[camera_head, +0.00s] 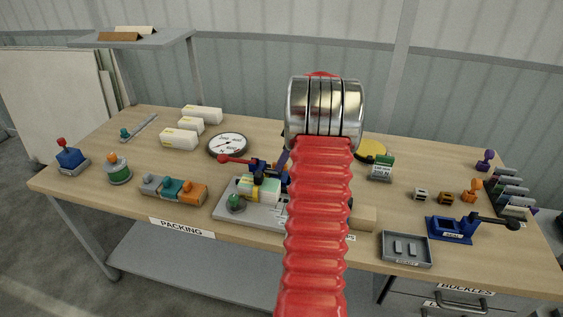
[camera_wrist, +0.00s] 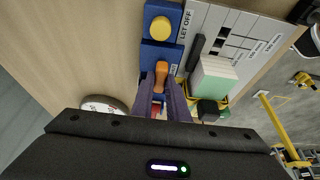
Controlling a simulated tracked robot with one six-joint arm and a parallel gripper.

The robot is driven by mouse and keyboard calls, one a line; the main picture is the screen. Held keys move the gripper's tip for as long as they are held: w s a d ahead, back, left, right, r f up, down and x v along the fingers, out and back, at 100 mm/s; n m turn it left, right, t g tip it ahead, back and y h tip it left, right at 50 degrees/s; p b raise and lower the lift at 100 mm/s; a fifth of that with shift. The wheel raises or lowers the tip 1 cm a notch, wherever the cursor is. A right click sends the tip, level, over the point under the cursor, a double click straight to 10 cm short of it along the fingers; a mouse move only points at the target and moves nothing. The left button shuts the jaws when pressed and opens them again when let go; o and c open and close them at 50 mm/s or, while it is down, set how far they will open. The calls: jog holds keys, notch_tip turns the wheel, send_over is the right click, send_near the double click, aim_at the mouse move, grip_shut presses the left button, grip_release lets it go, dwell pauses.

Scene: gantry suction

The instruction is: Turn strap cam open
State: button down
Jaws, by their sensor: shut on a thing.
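The strap cam (camera_wrist: 161,70) shows in the wrist view as an orange lever on a blue body. My gripper (camera_wrist: 162,82) has its two purple fingers on either side of the lever, shut on it. A blue block with a yellow round button (camera_wrist: 159,27) sits just beyond, beside a "LET OFF" label. In the head view my red arm hides the cam and most of my gripper; only a bit of purple finger shows. The strapped white and green package (camera_head: 258,190) lies on the grey board (camera_head: 222,207); it also shows in the wrist view (camera_wrist: 213,80).
A round dial (camera_head: 228,146) lies behind. A grey tray (camera_head: 406,262) and a blue clamp (camera_head: 450,229) are at the right. Bare table lies left of the cam.

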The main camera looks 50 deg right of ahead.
jog(key=shift+a, duration=0.15)
jog(key=shift+m, duration=0.4)
jog(key=m+h, duration=0.1)
jog(key=m, duration=0.1)
jog(key=shift+s+m, duration=0.1)
jog(key=shift+m, duration=0.2)
jog(key=m+h, duration=0.2)
jog(key=m, duration=0.3)
jog(key=shift+a, duration=0.2)
jog(key=shift+a+m+g+h, duration=0.1)
jog(key=shift+m+g+h, duration=0.3)
jog(key=shift+m, duration=0.95)
jog(key=shift+m+g+h, duration=0.1)
jog(key=shift+m+h, duration=0.5)
jog(key=shift+m, duration=0.75)
jog(key=shift+w+m+g+h, duration=0.2)
jog(key=shift+m+g, duration=0.1)
jog(key=shift+m, duration=0.7)
jog(key=shift+w+m+g+h, duration=0.1)
jog(key=shift+m+g+h, duration=0.15)
jog(key=shift+m, duration=0.75)
jog(key=shift+s, duration=0.1)
